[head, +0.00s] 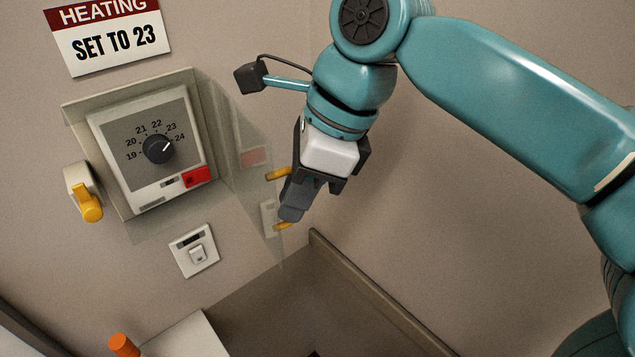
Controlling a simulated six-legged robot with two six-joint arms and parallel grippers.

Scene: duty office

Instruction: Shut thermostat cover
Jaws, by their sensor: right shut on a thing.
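The thermostat (127,170) is on the wall at the left, with a dark dial (159,149) whose white mark points up and right, towards 23 to 24. Its clear cover (228,135) stands open, swung out from the right side of the housing. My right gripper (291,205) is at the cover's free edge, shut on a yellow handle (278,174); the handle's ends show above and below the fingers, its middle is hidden. A yellow latch (90,205) on a pale round mount sits at the housing's left side. My left gripper is not in view.
A sign (108,38) reading "HEATING SET TO 23" hangs above the thermostat. A white switch (195,250) is on the wall below it. A white surface and an orange cylinder (123,345) are at the bottom left. A skirting rail (372,290) runs along the right wall.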

